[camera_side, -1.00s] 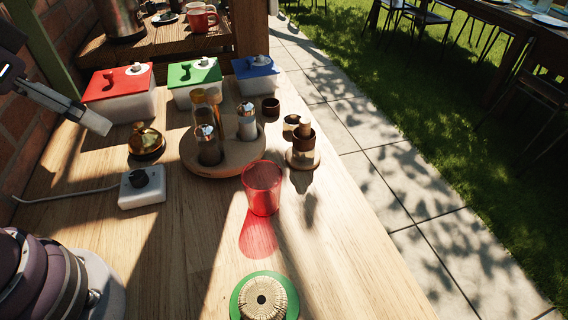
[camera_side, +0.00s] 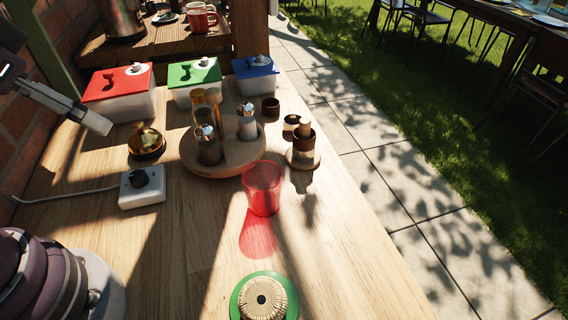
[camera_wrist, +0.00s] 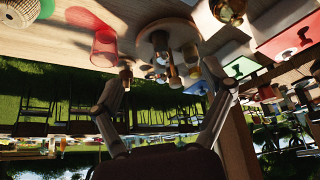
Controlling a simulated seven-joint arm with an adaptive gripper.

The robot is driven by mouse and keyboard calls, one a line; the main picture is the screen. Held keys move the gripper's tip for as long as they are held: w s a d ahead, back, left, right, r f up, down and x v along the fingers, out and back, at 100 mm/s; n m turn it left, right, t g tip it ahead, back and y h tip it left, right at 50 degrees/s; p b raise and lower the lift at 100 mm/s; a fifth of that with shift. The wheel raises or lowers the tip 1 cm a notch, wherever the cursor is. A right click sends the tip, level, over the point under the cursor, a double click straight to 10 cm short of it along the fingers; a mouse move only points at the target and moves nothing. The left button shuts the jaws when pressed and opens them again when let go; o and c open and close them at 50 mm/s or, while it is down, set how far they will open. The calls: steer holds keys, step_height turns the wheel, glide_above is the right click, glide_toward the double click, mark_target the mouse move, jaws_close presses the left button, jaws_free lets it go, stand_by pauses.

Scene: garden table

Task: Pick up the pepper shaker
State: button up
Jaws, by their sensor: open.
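The pepper shaker (camera_side: 209,150), dark-bodied with a metal top, stands upright on the front left of a round wooden tray (camera_side: 227,167). A paler shaker (camera_side: 247,126) with a similar top stands to its right, and tall amber bottles (camera_side: 206,108) stand behind. My gripper (camera_wrist: 165,68) is open and empty, its two fingers spread in the wrist view; part of it shows at the left edge of the side view (camera_side: 68,104), well apart from the tray. The tray also shows in the wrist view (camera_wrist: 150,24), but I cannot tell which shaker is which there.
A red glass (camera_side: 262,188) stands in front of the tray. Lidded boxes (camera_side: 194,88) line the back.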

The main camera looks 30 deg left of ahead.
steer(key=c, duration=0.4)
steer(key=shift+o, duration=0.2)
steer(key=m+g, duration=0.5)
steer(key=m, duration=1.1)
glide_above(202, 126)
steer(key=d, duration=0.1)
steer(key=f, duration=0.2)
steer(key=shift+s+f, duration=0.3)
steer(key=shift+f, duration=0.1)
steer(key=shift+w+f+m+g, duration=0.15)
steer(key=shift+f+m+g, duration=0.15)
steer(key=shift+f, duration=0.05)
steer(key=f, duration=0.7)
steer(key=a+f, duration=0.1)
steer(key=f, duration=0.2)
steer(key=shift+w+f, duration=0.15)
